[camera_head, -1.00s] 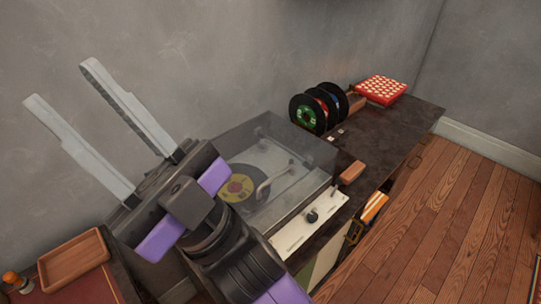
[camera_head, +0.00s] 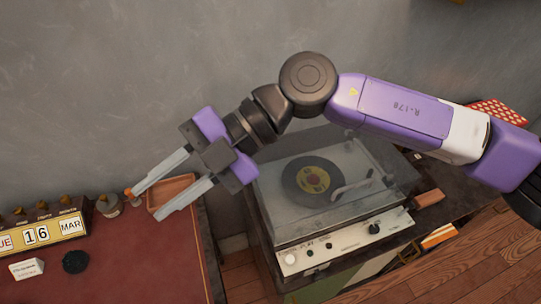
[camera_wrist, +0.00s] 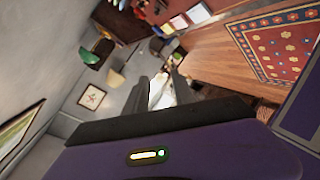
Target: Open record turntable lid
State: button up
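The record turntable (camera_head: 345,243) stands on a dark cabinet in the head view, with a cream front panel and knobs. Its clear smoky lid (camera_head: 275,195) appears down over the deck. A black record with a yellow label (camera_head: 313,180) and a pale tonearm (camera_head: 350,185) show through it. My gripper (camera_head: 147,203) is left of the turntable, apart from the lid, with its fingers pointing down-left. A gap shows between the fingers and nothing is held. My arm passes over the back of the turntable and hides part of the lid's far edge. The wrist view does not clearly show the turntable.
A brown wooden block (camera_head: 428,197) is right of the turntable. A grey wall stands behind.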

jog(key=w+d+f+m+t+h+p, duration=0.15)
jog(key=w+d+f+m+h, duration=0.3)
jog(key=d, duration=0.45)
jog(key=m+t+h+p, duration=0.2)
jog(key=m+t+h, duration=0.1)
jog(key=m+h, duration=0.5)
send_over(346, 193)
jog(key=shift+n+g, duration=0.25)
notch_tip(346, 193, down, 10)
jog(key=shift+f, duration=0.1)
jog(key=shift+c, duration=0.2)
grip_shut()
